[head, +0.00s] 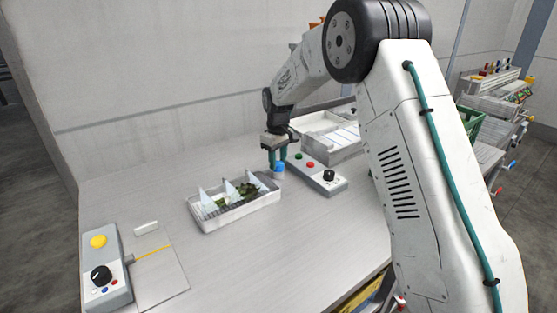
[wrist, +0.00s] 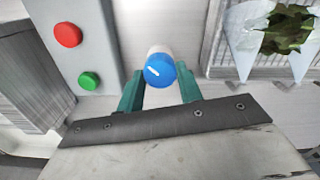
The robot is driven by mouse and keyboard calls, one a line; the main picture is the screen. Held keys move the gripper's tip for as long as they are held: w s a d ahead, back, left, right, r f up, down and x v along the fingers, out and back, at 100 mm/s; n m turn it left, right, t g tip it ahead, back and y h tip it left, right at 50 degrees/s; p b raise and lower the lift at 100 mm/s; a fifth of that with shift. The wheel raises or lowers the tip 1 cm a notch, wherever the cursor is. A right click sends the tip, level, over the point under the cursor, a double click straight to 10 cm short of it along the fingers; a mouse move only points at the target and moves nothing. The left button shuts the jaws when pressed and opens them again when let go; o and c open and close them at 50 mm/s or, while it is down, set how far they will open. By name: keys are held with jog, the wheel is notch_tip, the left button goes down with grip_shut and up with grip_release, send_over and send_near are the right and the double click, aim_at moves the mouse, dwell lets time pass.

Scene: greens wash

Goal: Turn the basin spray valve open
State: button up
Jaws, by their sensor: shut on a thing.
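The blue round knob (wrist: 160,71) with a white pointer mark sits on a pale stem, between the two green fingers of my gripper (wrist: 160,92) in the wrist view. The fingers are closed in on its sides. In the head view the blue knob (head: 279,168) stands on the table just right of the tray, with my gripper (head: 278,160) pointing down on it. The white pointer mark is slanted, running from upper left to lower right. Part of the stem is hidden behind the knob.
A white tray (head: 238,217) with leafy greens and white dividers stands left of the knob. A grey control box (head: 330,185) with green and red buttons and a black knob lies to the right. Another box (head: 120,291) sits at front left. The table's front middle is clear.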

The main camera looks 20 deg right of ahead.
aim_at(278, 163)
jog(key=o, duration=1)
notch_tip(278, 163, up, 8)
jog(key=shift+f, duration=0.1)
